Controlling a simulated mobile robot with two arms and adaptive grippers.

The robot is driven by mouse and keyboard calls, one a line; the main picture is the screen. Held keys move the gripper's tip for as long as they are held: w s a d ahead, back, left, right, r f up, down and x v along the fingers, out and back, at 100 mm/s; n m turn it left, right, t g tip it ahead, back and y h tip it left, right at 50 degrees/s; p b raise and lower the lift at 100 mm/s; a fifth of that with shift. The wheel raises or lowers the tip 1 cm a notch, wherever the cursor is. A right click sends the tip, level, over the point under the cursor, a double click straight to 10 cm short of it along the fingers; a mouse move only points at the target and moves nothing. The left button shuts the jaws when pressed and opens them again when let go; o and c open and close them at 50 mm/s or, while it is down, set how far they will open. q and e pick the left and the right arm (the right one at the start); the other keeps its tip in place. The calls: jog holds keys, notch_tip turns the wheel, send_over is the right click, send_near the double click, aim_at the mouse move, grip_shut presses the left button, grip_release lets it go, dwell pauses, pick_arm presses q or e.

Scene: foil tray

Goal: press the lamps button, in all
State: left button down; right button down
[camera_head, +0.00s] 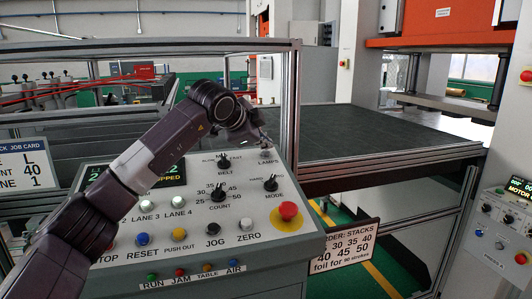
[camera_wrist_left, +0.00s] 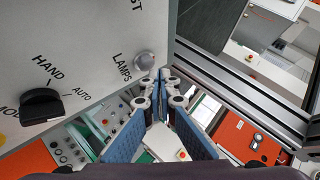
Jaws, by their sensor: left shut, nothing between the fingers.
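The lamps button (camera_wrist_left: 144,62) is a small round pale-grey button beside the LAMPS label on the grey control panel. In the head view it shows as a small spot (camera_head: 265,153) at the panel's upper right. My left gripper (camera_head: 262,139) is just above that corner, partly hidden by its own wrist. In the left wrist view its blue-padded fingers (camera_wrist_left: 160,80) are shut and empty, with tips just right of and below the button. I cannot tell whether they touch it. My right gripper is not in view.
The MODE knob (camera_head: 270,184) and BELT knob (camera_head: 224,161) are close by on the panel. A red mushroom button (camera_head: 288,211) is lower right. An aluminium frame post (camera_head: 291,105) stands just behind the gripper. A dark belt table (camera_head: 375,130) lies beyond it.

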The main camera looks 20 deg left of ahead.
pick_arm(q)
jog(key=shift+d+r, duration=0.1)
jog(key=shift+r, duration=0.2)
jog(key=r, duration=0.1)
jog(key=s+r, duration=0.1)
jog(key=r, duration=0.1)
jog(key=r+p, duration=0.1)
jog(key=shift+s+d+r, duration=0.15)
jog(key=shift+d+r, duration=0.15)
jog(key=shift+d, duration=0.1)
dwell(0.6)
